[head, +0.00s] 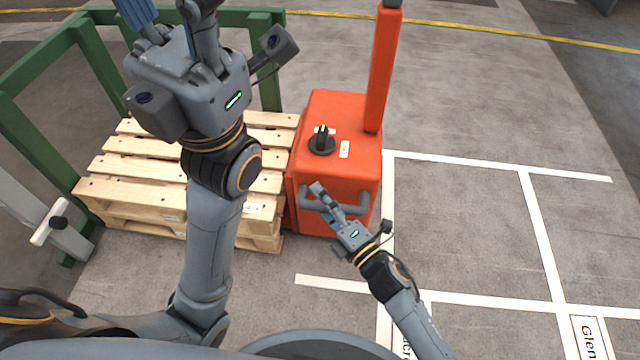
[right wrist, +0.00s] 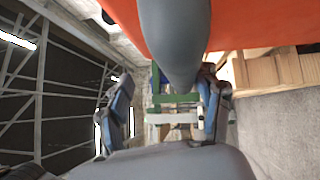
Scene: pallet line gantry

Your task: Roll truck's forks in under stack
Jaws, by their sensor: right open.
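The orange truck (head: 348,110) stands against the right end of the wooden pallet stack (head: 110,190). Its forks are hidden, so I cannot tell how far in they reach. A grey bar handle (head: 360,207) curves out from the truck's near face. My right gripper (head: 325,203) is open at the handle's left part. In the right wrist view the grey handle (right wrist: 175,40) shows large in front of its two spread blue fingers (right wrist: 168,105); they are not closed on it. My left gripper (head: 165,25) is raised above the stack, its fingers cut off by the top edge.
A green frame (head: 95,55) surrounds the stack at the back and left. A grey post with a white handle (head: 48,222) stands at left. The truck carries a black knob (head: 322,142) and an upright orange column (head: 383,70). White-lined floor (head: 460,220) is clear at right.

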